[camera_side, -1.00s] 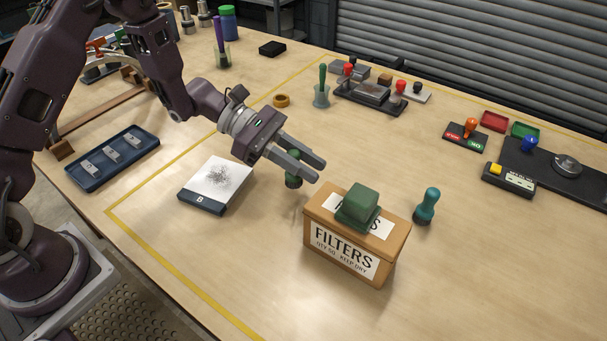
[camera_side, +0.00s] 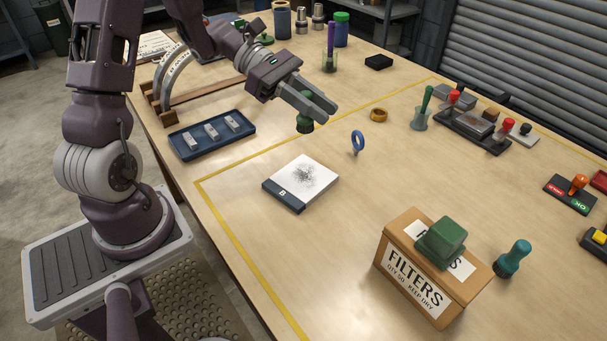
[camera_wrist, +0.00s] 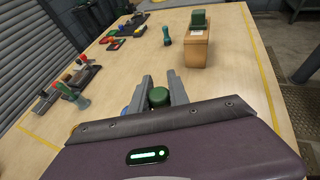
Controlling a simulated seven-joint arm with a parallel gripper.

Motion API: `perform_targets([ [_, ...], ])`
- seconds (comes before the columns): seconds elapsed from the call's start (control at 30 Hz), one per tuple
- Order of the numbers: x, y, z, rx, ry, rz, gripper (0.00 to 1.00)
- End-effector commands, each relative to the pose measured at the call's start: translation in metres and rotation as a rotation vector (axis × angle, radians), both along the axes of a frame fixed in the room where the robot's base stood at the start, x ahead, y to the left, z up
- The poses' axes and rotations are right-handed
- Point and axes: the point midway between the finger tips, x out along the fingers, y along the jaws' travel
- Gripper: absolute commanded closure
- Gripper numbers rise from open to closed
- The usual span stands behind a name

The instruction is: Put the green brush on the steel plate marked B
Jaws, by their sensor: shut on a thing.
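My gripper (camera_side: 316,106) is shut on a dark green, rounded piece (camera_side: 305,124), seen below the fingers in the side view. In the wrist view, its round green top (camera_wrist: 158,97) sits between the fingers (camera_wrist: 161,90). I cannot tell for certain that it is the green brush, nor whether its bottom touches the table. The plate marked B (camera_side: 318,192) lies flat on the table, with a pale top, a dark scribbled patch and a dark front strip lettered B. My gripper is behind the plate, apart from it.
A blue ring (camera_side: 357,143) stands right of my gripper, near a tape roll (camera_side: 378,115). A blue tray (camera_side: 185,145) is left. A FILTERS box (camera_side: 412,283) with a green block (camera_side: 440,240) on it and a teal stamp (camera_side: 513,258) are front right.

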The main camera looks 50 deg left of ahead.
Motion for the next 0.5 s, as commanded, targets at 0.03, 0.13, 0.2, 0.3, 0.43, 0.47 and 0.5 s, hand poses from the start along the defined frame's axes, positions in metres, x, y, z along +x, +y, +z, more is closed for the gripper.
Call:
perform_targets([
  [0.03, -0.002, 0.002, -0.009, -0.005, 0.007, 0.006, 1.00],
  [0.13, -0.002, 0.003, -0.034, -0.007, 0.009, 0.006, 1.00],
  [0.2, -0.002, 0.002, -0.046, -0.006, 0.006, 0.005, 1.00],
  [0.3, -0.002, 0.002, -0.065, -0.005, 0.007, 0.005, 1.00],
  [0.43, -0.002, 0.002, -0.089, -0.004, 0.005, 0.005, 1.00],
  [0.47, -0.002, 0.002, -0.093, -0.003, 0.005, 0.005, 1.00],
  [0.5, -0.002, 0.002, -0.095, -0.002, 0.003, 0.005, 1.00],
])
